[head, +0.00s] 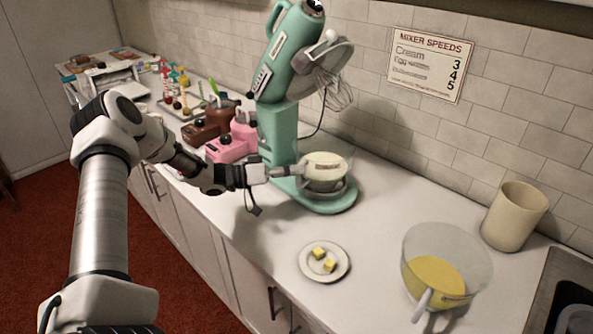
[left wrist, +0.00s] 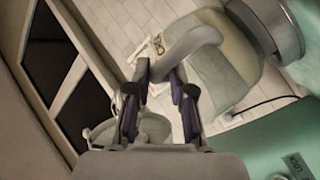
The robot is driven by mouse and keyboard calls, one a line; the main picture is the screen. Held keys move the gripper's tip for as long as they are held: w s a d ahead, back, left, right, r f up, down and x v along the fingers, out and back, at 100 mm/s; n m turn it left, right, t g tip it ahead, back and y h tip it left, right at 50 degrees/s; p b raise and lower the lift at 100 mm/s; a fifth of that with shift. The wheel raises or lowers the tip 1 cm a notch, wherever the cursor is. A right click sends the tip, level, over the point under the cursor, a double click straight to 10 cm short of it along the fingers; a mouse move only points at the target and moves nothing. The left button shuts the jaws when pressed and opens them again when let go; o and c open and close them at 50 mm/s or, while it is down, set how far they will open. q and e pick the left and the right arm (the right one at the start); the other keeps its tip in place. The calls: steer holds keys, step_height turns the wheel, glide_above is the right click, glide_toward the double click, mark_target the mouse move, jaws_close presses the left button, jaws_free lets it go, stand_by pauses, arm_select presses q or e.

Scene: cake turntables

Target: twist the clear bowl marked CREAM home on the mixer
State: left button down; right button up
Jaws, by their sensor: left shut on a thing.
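The teal mixer (head: 277,128) stands on the counter with its head tilted up and its whisk (head: 337,95) raised. A clear bowl with pale contents (head: 325,172) sits upright on the mixer's round base (head: 330,203). In the left wrist view the fingers (left wrist: 160,78) close around the curved handle (left wrist: 190,42), with the bowl (left wrist: 222,68) beyond. The teal base (left wrist: 255,143) shows a LOCK mark there. I cannot tell whether the bowl is fully seated. My right gripper is out of view.
A second clear bowl with yellow contents (head: 436,276) stands front right, near a beige canister (head: 514,215) and the sink. A plate (head: 324,262) with yellow cubes is in front. Pink (head: 229,147) and brown (head: 208,124) appliances stand left of the mixer.

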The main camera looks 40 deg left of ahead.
arm_select(q)
steer(key=shift+f, duration=0.1)
steer(key=shift+a+m+g+h, duration=0.7)
steer(key=shift+a+h, duration=0.1)
steer(key=shift+w+a, duration=0.1)
steer(key=shift+w+a+m+g+h+b, duration=0.1)
steer(key=shift+a+m+g+h+b, duration=0.6)
steer(key=shift+g+b, duration=0.15)
steer(key=c, duration=1.2)
jaws_free()
steer(key=shift+o, duration=1.3)
steer(key=shift+w, duration=0.15)
